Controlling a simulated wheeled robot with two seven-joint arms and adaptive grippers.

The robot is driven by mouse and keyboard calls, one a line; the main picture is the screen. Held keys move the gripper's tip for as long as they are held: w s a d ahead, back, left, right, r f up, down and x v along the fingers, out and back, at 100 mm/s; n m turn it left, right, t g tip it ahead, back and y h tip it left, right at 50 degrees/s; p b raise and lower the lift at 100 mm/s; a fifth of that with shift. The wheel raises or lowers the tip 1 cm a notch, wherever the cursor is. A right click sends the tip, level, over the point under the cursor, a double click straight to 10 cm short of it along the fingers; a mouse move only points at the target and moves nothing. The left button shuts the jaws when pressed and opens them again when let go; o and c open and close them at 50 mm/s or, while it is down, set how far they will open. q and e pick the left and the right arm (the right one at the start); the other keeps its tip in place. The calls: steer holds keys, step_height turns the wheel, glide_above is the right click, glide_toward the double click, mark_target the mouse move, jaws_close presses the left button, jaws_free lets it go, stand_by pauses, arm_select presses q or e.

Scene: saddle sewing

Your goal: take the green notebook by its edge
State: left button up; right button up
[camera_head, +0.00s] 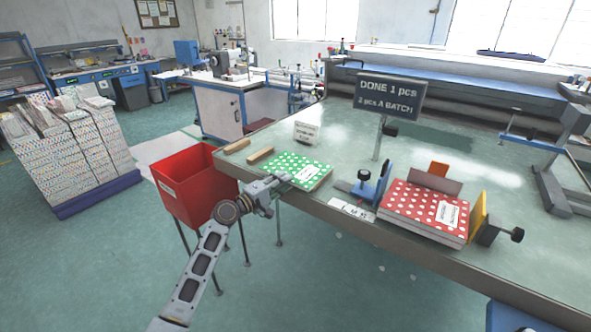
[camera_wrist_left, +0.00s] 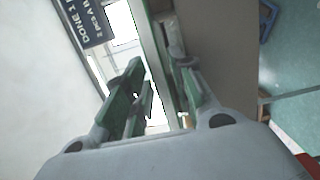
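The green notebook (camera_head: 300,165) with white dots and a pale label lies flat at the table's near edge in the head view. My left gripper (camera_head: 284,182) reaches in from the left, with its fingertips at the notebook's near side. In the left wrist view its two fingers (camera_wrist_left: 165,95) stand apart, with a gap between them. A thin strip, partly greenish, runs into that gap. I cannot tell whether it is the notebook's edge or the table's edge, or whether the fingers touch it. My right gripper is not in view.
A red dotted notebook stack (camera_head: 425,212) sits in a clamp fixture on the table (camera_head: 350,150), right of the green notebook. A sign (camera_head: 389,97), small white box (camera_head: 307,132) and wooden strips (camera_head: 260,155) stand nearby. A red bin (camera_head: 190,187) is left of the table.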

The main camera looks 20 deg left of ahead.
mark_target(295, 169)
arm_select(q)
steer(key=shift+x, duration=0.9)
steer(key=shift+w, duration=0.25)
steer(key=shift+w+d, duration=0.2)
steer(key=shift+c, duration=0.6)
jaws_close()
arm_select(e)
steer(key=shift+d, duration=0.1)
